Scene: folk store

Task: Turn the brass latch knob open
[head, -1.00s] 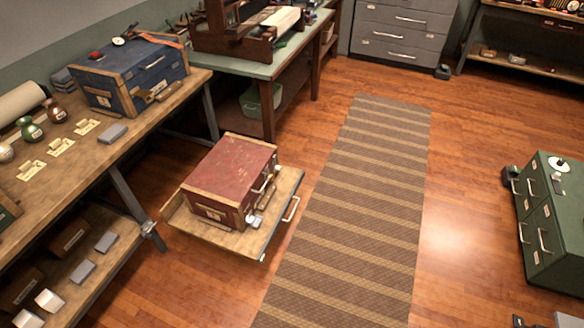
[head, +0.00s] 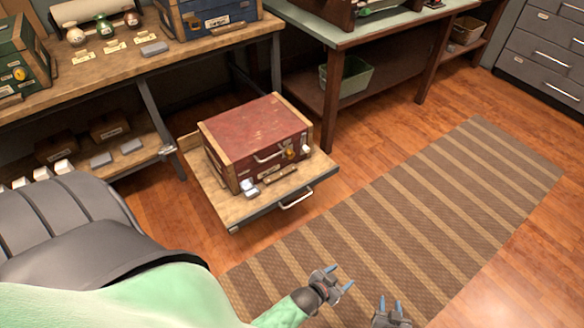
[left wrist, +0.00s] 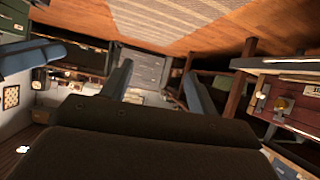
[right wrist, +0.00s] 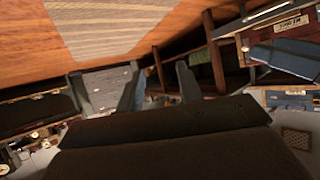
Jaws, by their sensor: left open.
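A dark red chest (head: 255,135) with wooden edges sits on a low pull-out wooden shelf (head: 215,205). A small brass knob (head: 290,153) shows on its front face, right of the carry handle; its turn angle is too small to tell. The chest's front (left wrist: 300,115) and the knob (left wrist: 283,103) also show at the right of the left wrist view. My left gripper (head: 341,279) is open and empty, over the striped rug in front of the chest. My right gripper (head: 391,305) is open and empty at the bottom edge, further right. Both are well apart from the chest.
A workbench (head: 110,70) with a green box (head: 22,60) and a blue box (head: 215,15) stands behind left. The shelf's front handle (head: 296,199) sticks out towards the rug (head: 400,220). The rug and floor (head: 510,250) are clear.

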